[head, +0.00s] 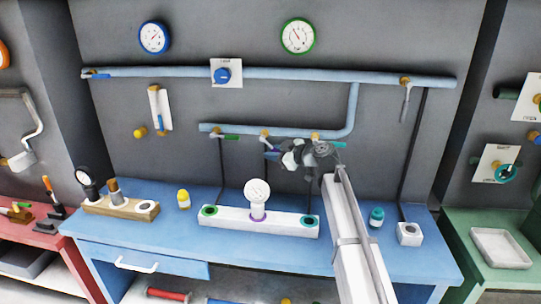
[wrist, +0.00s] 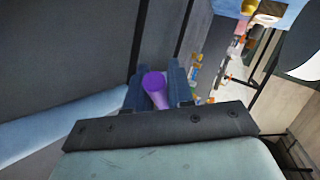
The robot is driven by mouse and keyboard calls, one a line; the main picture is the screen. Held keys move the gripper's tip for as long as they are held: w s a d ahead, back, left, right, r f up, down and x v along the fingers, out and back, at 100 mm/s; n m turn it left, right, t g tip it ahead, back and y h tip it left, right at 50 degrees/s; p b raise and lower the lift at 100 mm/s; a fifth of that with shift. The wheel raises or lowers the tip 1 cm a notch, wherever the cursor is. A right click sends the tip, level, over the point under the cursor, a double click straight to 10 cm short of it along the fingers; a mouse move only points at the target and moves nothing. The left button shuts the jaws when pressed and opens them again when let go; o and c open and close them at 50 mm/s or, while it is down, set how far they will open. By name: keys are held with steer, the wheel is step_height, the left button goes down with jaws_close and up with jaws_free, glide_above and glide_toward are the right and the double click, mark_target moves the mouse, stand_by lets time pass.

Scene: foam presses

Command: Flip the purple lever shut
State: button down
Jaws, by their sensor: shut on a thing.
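The purple lever (wrist: 155,87) shows in the wrist view as a rounded purple handle end between my two dark blue fingers. My gripper (wrist: 157,80) is shut on it, with one finger on each side. In the head view my gripper (head: 273,151) is at the lower blue pipe (head: 285,132), just below the middle brass valve (head: 264,134). Only a small bit of purple shows there. My gripper hides most of the lever, so its exact angle is hard to tell.
A green lever (head: 229,137) sits left on the same pipe and a teal lever (head: 338,145) right, close to my wrist. Thin dark rods run down behind. The blue bench (head: 170,233) below carries a white block (head: 283,226) with a white gauge (head: 257,192).

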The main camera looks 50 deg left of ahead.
steer(key=shift+w+d+r+n+t+h, duration=0.3)
steer(key=shift+r+n+t+h, duration=0.15)
steer(key=shift+r+t+h, duration=0.4)
steer(key=shift+w+d+r+n+t+h, duration=0.25)
steer(key=shift+r+n+t+h, duration=0.25)
steer(key=shift+h, duration=0.65)
steer(key=shift+w+d+r+n+t+h, duration=0.3)
steer(key=shift+r+t+h, duration=0.4)
steer(key=shift+h, duration=0.3)
steer(key=shift+f, duration=0.1)
steer(key=c, duration=1.1)
jaws_free()
steer(key=v, duration=1.3)
steer(key=shift+d+r, duration=0.2)
steer(key=shift+r, duration=0.2)
